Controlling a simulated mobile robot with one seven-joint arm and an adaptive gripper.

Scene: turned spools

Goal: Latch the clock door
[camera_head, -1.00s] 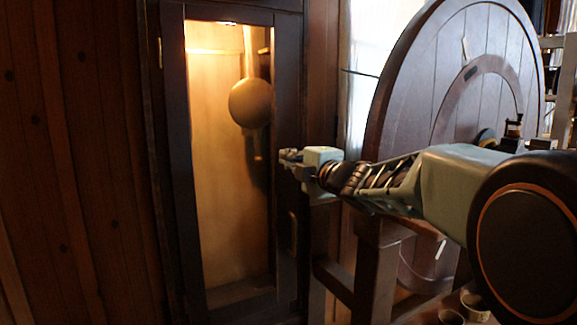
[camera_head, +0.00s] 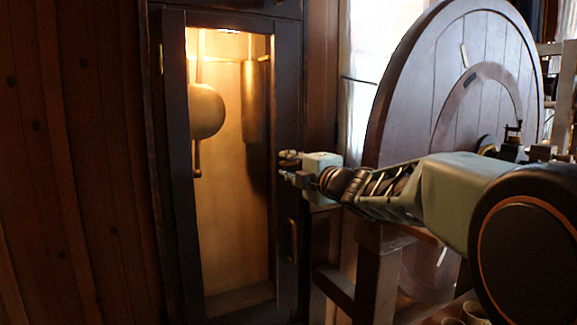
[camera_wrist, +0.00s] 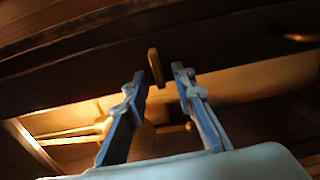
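The clock door (camera_head: 285,215) is a tall dark wooden frame around a lit pane. It looks closed or nearly so; I cannot tell whether it is ajar. A small upright brass latch piece (camera_wrist: 155,68) shows on the dark wood in the wrist view. My gripper (camera_wrist: 160,73) is open, with one blue-grey finger on each side of this piece. I cannot tell whether either finger touches it. In the head view my gripper (camera_head: 287,166) is at the door's right stile, above the brass handle (camera_head: 293,240), and the latch is not distinguishable there.
A round pendulum bob (camera_head: 206,110) hangs inside the case. A brass hinge (camera_head: 160,58) is on the left side. A large wooden wheel (camera_head: 420,90) stands to the right, with a dark wooden post (camera_head: 378,275) beneath my arm. Plank wall (camera_head: 75,170) lies to the left.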

